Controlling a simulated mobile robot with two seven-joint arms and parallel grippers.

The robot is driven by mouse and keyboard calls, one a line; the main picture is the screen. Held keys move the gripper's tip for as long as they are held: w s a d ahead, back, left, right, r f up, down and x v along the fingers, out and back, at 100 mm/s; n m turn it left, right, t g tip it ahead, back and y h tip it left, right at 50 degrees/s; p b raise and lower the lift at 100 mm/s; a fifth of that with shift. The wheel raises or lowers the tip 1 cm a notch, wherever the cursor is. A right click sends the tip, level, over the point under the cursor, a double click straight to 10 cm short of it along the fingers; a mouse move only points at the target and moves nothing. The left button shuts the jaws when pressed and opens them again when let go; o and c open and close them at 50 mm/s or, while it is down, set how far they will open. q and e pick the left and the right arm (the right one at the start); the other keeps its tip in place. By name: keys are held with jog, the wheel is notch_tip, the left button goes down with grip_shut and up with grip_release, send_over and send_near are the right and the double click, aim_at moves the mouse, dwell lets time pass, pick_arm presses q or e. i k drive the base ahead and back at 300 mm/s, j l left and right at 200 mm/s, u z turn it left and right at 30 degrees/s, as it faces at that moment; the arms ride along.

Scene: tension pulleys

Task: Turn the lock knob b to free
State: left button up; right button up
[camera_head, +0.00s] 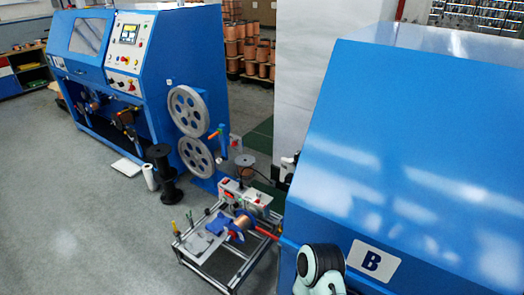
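The blue machine with a white "B" label (375,263) fills the right side. I cannot make out a lock knob on the faces of it that show. A white and black part of my arm (321,270) shows at the bottom, in front of this machine. Neither gripper is in view, so I cannot see what they hold. Two grey spoked pulleys, an upper one (188,110) and a lower one (196,155), sit on the end of the other blue machine.
The other blue machine (208,60) has a control panel (129,34). A low metal-frame stand (196,262) with a copper spool and red handle stands between the machines. A black spool (166,175) stands on the floor. Grey floor at the lower left is clear.

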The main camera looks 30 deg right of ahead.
aim_at(287, 179)
jog(key=z, duration=1.35)
jog(key=i+j, duration=0.15)
jog(key=j, duration=0.2)
jog(key=i+j+u, duration=0.15)
jog(key=j, duration=0.2)
jog(key=i+j, duration=0.1)
jog(key=j, duration=0.25)
jog(key=i+j+u, duration=0.15)
jog(key=j, duration=0.15)
